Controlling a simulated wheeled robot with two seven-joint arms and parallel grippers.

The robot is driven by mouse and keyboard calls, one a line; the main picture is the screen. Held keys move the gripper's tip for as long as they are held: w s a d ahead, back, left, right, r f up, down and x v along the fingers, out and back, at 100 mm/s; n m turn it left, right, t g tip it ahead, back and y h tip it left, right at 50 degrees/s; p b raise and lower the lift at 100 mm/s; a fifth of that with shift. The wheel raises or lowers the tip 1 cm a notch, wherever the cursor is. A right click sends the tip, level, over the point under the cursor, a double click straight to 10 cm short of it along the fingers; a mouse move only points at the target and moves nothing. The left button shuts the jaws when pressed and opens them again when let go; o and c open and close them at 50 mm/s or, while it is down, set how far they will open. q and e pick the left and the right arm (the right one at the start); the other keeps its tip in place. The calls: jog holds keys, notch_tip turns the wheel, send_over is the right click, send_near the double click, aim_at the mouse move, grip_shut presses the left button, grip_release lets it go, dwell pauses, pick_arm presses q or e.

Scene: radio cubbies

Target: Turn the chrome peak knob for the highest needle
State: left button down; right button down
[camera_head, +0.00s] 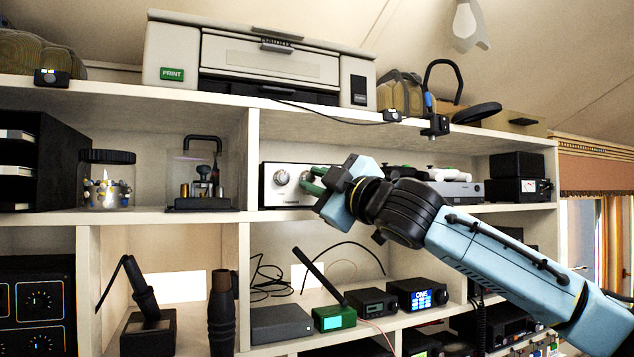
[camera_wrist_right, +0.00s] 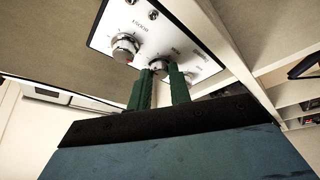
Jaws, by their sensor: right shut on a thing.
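A white-faced panel (camera_head: 285,197) stands on the middle shelf, and its tilted face fills the top of the right wrist view (camera_wrist_right: 105,30). One chrome knob (camera_head: 281,177) is uncovered on the left; it also shows in the right wrist view (camera_wrist_right: 125,46). A second chrome knob (camera_wrist_right: 158,65) sits between the green fingers of my right gripper (camera_wrist_right: 161,72), which is shut on it. In the head view my right gripper (camera_head: 310,182) covers most of that knob and the panel's right part. My left gripper is out of view.
A black box with a white meter (camera_head: 527,187) stands at the shelf's right end; its needle is too small to read. A glass jar (camera_head: 106,182) and a clear case (camera_head: 200,180) stand left. A printer (camera_head: 262,60) is above, radios (camera_head: 371,303) below.

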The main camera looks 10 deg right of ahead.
jog(key=shift+n, duration=0.4)
jog(key=c, duration=1.3)
grip_release()
jog(key=shift+r+b+v, duration=0.2)
jog(key=shift+b+v, duration=2.25)
jog(key=shift+v, duration=4.3)
jog(key=shift+d, duration=0.1)
